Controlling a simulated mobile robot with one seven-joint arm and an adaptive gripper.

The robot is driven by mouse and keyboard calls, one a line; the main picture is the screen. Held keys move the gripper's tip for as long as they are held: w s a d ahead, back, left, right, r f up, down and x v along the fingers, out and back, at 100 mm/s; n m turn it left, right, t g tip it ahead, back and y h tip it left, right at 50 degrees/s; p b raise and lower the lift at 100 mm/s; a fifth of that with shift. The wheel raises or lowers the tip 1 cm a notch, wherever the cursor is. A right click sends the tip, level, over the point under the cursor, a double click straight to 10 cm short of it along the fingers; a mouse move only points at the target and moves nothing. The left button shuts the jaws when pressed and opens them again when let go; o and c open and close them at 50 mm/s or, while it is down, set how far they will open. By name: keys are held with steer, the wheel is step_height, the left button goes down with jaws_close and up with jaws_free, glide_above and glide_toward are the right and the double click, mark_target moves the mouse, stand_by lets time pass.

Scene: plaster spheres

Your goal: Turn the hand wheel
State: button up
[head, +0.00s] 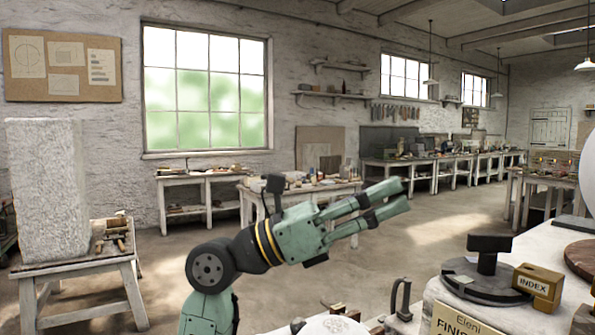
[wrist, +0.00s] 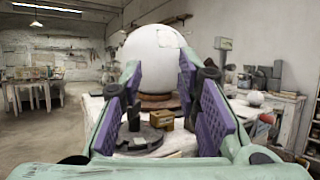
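A dark round plate with an upright T-shaped handle (head: 485,270) stands on the pale worktop at the lower right of the head view. It looks like the hand wheel, though I cannot tell for certain. It also shows small between my fingers in the wrist view (wrist: 138,138). A tan box marked INDEX (head: 538,287) sits against its right side. My gripper (head: 403,197) is green, open and empty, raised in the air to the left of the plate and apart from it. Its purple finger pads (wrist: 165,108) are wide apart in the wrist view.
A large white sphere (wrist: 155,58) rests on a brown round base (wrist: 158,101) behind the plate. A dark upright hook-shaped piece (head: 401,298) stands left of the plate. A rough white block (head: 47,190) stands on a stool at the left. The air around my gripper is clear.

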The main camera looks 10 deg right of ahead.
steer(key=s+a+r+h, duration=0.2)
steer(key=a, duration=0.3)
steer(key=s+a+r+g+h, duration=0.1)
steer(key=s+a+r, duration=0.1)
steer(key=a, duration=0.4)
steer(key=shift+a+r+g+h, duration=0.2)
steer(key=shift+r+g+h, duration=0.1)
steer(key=shift+h, duration=0.1)
